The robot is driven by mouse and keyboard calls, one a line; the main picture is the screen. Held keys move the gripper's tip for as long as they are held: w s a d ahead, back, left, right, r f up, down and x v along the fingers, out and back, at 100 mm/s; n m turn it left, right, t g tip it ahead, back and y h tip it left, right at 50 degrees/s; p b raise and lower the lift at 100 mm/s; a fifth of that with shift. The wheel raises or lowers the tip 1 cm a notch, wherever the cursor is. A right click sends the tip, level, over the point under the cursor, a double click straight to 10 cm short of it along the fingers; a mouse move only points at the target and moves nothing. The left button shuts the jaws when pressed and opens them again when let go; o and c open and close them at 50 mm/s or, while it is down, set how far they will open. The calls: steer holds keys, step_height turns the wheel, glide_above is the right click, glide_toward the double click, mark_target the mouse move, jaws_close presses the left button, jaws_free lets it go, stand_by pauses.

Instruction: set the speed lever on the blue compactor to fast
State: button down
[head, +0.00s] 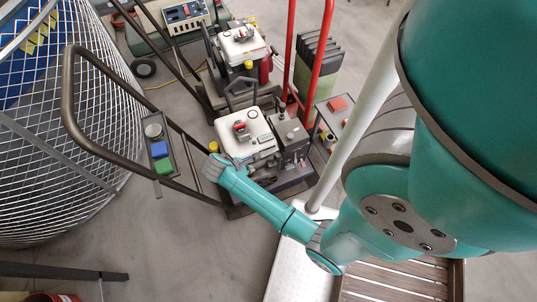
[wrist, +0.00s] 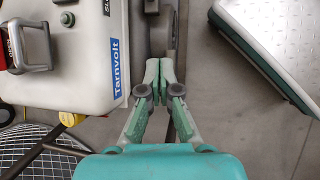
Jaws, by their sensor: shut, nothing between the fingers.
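The nearer compactor has a white engine cover (head: 246,140), a dark base and a long brown handle (head: 75,92); I see no clear blue on its body. In the wrist view its white cover (wrist: 75,55) carries a blue "Tarnvolt" label, with a cut-off label beginning "SLO" at the top edge. A dark upright part (wrist: 151,8) stands beside that label; I cannot tell whether it is the speed lever or how it is set. My gripper (wrist: 162,65) is shut and empty, just right of the cover's edge. In the head view my wrist mostly hides it.
A similar machine with a white cover (head: 240,43) stands behind. A wire-mesh drum (head: 70,130) is at left. Red uprights (head: 323,50) rise behind, and a wooden slatted surface (head: 395,280) lies at front right.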

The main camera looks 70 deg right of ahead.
mark_target(276, 156)
steer(key=w+d+r+g, duration=0.2)
steer(key=d+r+g, duration=0.1)
steer(key=d+r, duration=0.1)
steer(key=s+r+x, duration=0.1)
steer(key=x, duration=1.2)
steer(key=shift+d+f, duration=0.2)
steer(key=shift+d, duration=0.2)
steer(key=shift+y, duration=0.3)
steer(key=shift+s+d+f+t+y, duration=0.15)
steer(key=shift+s+d+t+y, duration=0.15)
steer(key=shift+s+d+t, duration=0.45)
steer(key=shift+s+a+g, duration=0.1)
steer(key=shift+s+g, duration=0.1)
steer(key=shift+g, duration=0.05)
